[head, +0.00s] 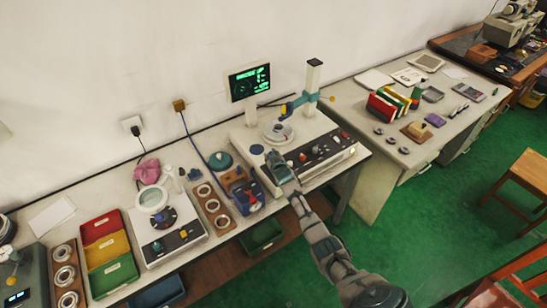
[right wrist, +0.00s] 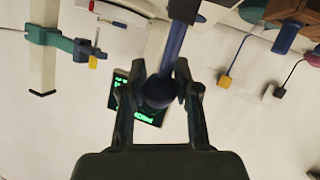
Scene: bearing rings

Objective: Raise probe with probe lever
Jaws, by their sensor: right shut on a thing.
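The measuring machine (head: 313,150) stands on the bench with a round table and a pale ring (head: 278,132) on it. A blue-green arm (head: 298,103) reaches out from its upright column (head: 313,75) above the ring; the probe tip is too small to make out. My right gripper (head: 275,160) is at the machine's front left. In the right wrist view its fingers (right wrist: 160,98) are closed around the dark blue ball knob (right wrist: 160,92) of a blue lever (right wrist: 174,48), which I take as the probe lever. My left gripper is not in view.
A screen (head: 249,82) with green graphics stands behind the machine. A wooden tray of rings (head: 213,208), a blue device (head: 245,197) and coloured bins (head: 105,245) crowd the bench to the left. A second table at right holds folders (head: 384,106) and small parts.

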